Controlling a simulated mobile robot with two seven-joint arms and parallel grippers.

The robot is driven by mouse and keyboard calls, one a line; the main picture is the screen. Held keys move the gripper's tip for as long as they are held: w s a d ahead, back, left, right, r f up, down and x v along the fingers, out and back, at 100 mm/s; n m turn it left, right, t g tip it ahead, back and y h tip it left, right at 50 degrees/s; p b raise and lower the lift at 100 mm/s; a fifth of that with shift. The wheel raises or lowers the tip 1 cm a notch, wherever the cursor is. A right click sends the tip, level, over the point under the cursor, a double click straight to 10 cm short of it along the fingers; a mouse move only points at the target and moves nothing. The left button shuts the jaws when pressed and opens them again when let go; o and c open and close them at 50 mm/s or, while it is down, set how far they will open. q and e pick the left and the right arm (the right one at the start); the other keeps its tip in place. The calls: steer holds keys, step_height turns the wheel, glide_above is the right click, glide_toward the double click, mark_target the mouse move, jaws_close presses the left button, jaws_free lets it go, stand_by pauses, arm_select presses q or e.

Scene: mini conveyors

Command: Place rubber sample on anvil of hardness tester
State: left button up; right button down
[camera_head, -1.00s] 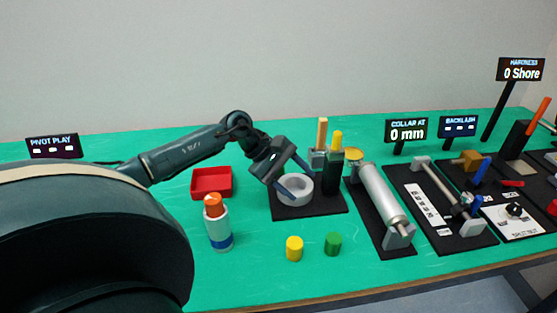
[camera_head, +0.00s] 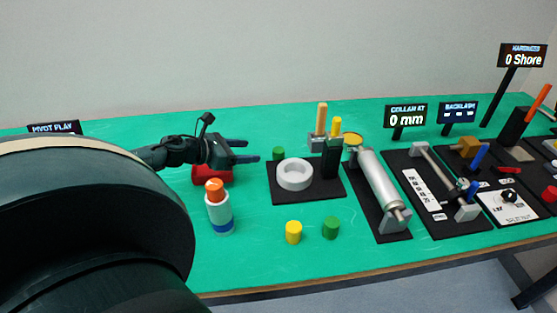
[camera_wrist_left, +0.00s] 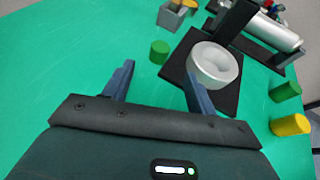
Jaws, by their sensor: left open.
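The hardness tester (camera_head: 514,127) is a dark upright block with an orange lever at the far right, under a sign reading 0 Shore (camera_head: 522,58). A grey pad (camera_head: 517,154) in front of it may be its anvil. I cannot tell which piece is the rubber sample; a small dark red piece (camera_head: 509,169) lies near the tester. My left gripper (camera_head: 250,150) is open and empty above the table, left of the white ring (camera_head: 294,174). In the left wrist view its fingers (camera_wrist_left: 160,72) stand apart, with a green cylinder (camera_wrist_left: 159,51) beyond them. My right gripper is not in view.
A yellow cylinder (camera_head: 293,231) and green cylinder (camera_head: 331,227) stand at the front. A silver tube rig (camera_head: 380,188) is right of the ring.

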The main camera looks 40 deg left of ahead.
mark_target(275, 151)
arm_select(q)
steer(key=b+x, duration=0.1)
steer(key=b, duration=0.1)
steer(key=b+x, duration=0.1)
steer(key=x, duration=0.1)
steer(key=shift+w+f+b, duration=0.1)
steer(key=shift+f+b, duration=0.25)
steer(key=shift+w+d+f+b, duration=0.1)
steer(key=shift+w+d+b, duration=0.1)
steer(key=shift+w+b, duration=0.5)
steer(key=shift+b, duration=0.3)
steer(key=shift+w+d, duration=0.1)
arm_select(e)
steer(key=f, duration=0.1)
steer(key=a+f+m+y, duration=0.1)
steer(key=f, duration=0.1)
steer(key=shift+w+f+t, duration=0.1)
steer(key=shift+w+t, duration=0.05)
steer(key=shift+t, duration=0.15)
